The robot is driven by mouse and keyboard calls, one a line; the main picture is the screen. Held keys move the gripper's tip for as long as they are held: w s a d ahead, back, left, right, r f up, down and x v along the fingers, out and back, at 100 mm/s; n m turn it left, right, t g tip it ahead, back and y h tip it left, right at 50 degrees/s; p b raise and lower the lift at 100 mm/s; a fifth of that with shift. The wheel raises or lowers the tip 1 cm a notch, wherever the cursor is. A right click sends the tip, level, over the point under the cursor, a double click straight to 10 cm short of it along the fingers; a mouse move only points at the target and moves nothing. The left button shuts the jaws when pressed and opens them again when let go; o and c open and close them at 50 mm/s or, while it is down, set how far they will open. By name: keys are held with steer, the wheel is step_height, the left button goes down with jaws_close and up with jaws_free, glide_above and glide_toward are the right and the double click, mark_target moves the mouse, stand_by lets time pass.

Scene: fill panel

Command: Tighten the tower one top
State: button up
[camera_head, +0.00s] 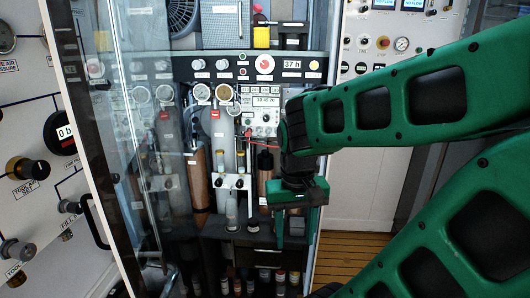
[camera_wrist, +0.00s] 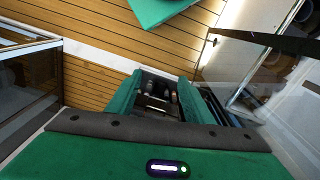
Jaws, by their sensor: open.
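Inside the tall cabinet, several upright columns stand side by side in the head view: a copper-brown cylinder (camera_head: 198,188), a slim clear tube (camera_head: 231,205) and a brown cylinder with a dark top (camera_head: 265,172). I cannot tell which is tower one, and the labels are too small to read. My gripper (camera_head: 294,236) points down in front of the cabinet's right side, to the right of the dark-topped cylinder. In the wrist view my gripper (camera_wrist: 156,98) has its two green fingers apart, with nothing held between them. I cannot tell how far it is from the columns.
A clear door (camera_head: 135,170) with a pale frame stands at the cabinet's left. Round gauges (camera_head: 223,92) and a keypad unit (camera_head: 263,108) sit above the columns. Small bottles (camera_head: 280,280) stand at the cabinet's bottom. Wooden floor (camera_wrist: 95,85) is open beside the cabinet.

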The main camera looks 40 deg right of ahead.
steer(key=w+d+f+m+t+h, duration=0.15)
steer(key=w+d+m, duration=0.4)
steer(key=w, duration=0.55)
steer(key=w+d+f+m+t, duration=0.1)
steer(key=w+d+f+m, duration=0.2)
steer(key=w+d+m, duration=0.55)
steer(key=w+d+f+m+t+h, duration=0.15)
steer(key=w+m, duration=0.25)
steer(key=w, duration=1)
steer(key=m+t, duration=0.4)
steer(key=m, duration=1)
glide_toward(265, 151)
steer(key=x, duration=0.8)
steer(key=shift+w+d+f, duration=0.15)
steer(key=shift+d+f, duration=0.05)
steer(key=shift+d, duration=0.1)
steer(key=shift+c, duration=0.4)
steer(key=shift+a, duration=0.15)
steer(key=c, duration=1)
